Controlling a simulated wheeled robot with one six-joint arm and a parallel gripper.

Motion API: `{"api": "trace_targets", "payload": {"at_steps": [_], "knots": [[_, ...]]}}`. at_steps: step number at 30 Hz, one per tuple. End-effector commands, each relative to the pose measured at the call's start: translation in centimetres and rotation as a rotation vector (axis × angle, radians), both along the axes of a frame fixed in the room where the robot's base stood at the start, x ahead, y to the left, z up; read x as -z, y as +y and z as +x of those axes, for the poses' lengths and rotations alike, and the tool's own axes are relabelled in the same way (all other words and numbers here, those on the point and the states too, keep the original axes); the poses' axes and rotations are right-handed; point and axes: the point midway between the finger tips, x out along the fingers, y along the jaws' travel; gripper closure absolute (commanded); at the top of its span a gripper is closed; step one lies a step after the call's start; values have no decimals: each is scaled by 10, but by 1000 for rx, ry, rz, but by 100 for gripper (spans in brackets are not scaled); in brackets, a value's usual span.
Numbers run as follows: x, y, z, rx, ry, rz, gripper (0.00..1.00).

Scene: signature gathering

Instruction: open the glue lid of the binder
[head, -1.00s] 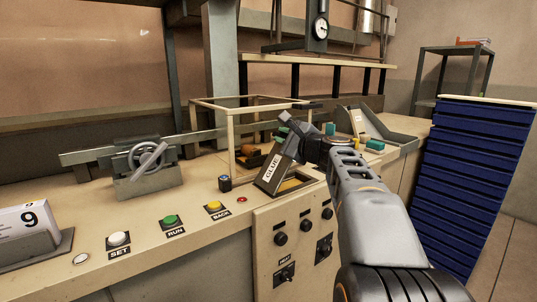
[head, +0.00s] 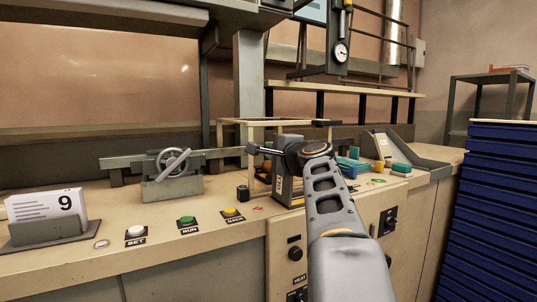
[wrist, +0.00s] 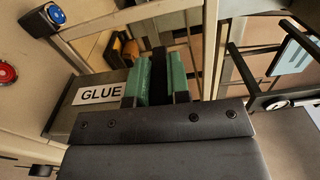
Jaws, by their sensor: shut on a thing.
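The glue lid (wrist: 65,112) is a grey plate with a white GLUE label (wrist: 98,93). In the head view the lid (head: 288,190) stands steeply on the bench front, with its label (head: 278,184) seen nearly edge-on. My gripper (wrist: 157,82) has green finger pads and is shut on a dark upright piece at the lid, probably its handle. In the head view my gripper (head: 268,150) is at the lid's top, and my arm and wrist hide much of the lid and the opening below it.
A pale frame (head: 243,124) stands behind the lid. A black knob with a blue top (head: 243,193) and several buttons, including the yellow one (head: 230,211), are to the left. Teal blocks (head: 354,166) lie to the right. A blue stack (head: 497,220) is at far right.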

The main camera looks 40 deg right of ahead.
Motion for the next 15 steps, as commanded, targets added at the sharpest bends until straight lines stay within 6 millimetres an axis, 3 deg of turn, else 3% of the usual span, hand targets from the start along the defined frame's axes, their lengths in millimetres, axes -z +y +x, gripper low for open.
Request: {"api": "trace_targets", "payload": {"at_steps": [13,14,15], "knots": [[-2,-1,-1,7,-2,-11,100],[-2,-1,-1,7,-2,-11,81],[-2,-1,-1,7,-2,-11,77]]}}
